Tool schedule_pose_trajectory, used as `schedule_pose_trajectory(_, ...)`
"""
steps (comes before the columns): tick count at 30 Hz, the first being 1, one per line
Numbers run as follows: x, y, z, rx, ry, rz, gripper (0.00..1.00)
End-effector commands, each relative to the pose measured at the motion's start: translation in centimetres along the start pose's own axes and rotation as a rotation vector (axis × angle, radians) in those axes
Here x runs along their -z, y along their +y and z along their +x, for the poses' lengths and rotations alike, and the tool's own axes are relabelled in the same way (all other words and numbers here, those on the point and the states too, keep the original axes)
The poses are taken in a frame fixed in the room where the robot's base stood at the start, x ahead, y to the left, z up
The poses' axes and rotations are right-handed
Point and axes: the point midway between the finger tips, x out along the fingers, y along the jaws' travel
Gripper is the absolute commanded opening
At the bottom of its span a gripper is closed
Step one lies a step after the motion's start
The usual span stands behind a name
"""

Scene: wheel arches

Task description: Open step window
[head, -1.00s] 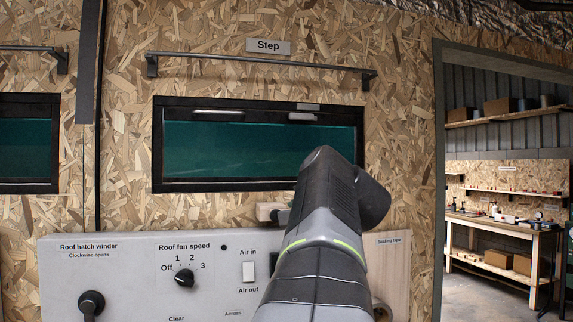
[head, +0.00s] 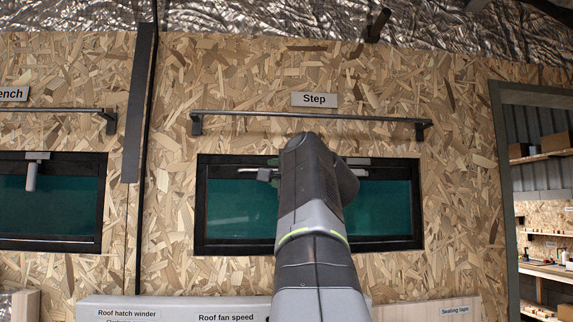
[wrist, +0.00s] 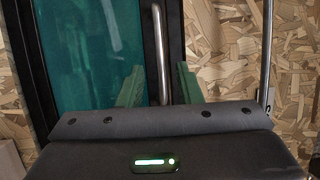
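The step window (head: 240,205) is a dark-framed green pane under the "Step" sign (head: 314,99); it looks closed. Its silver bar handle (head: 247,170) runs along the top of the frame, and a small latch (head: 357,172) sits to the right of it, partly behind my arm. In the wrist view, turned on its side, the handle (wrist: 158,40) stands between the two green fingers of my gripper (wrist: 158,88). The fingers are apart, with a gap on each side of the bar. In the head view my arm hides most of the gripper.
A metal rail (head: 310,116) runs above the window; it also shows in the wrist view (wrist: 267,45), right of the fingers. A second window (head: 50,205) is at the left. A control panel (head: 180,306) is below. A doorway opens at the right.

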Motion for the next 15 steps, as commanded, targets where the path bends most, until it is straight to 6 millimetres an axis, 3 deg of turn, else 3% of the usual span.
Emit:
schedule_pose_trajectory(1, -0.1, -0.3, 1.3, -0.002, -0.004, 0.001, 0.32)
schedule_pose_trajectory(6, 0.0, -0.2, 4.2, -0.002, -0.002, 0.000, 0.32)
schedule_pose_trajectory(15, 0.0, 0.0, 6.1, 0.000, 0.000, -0.002, 0.32)
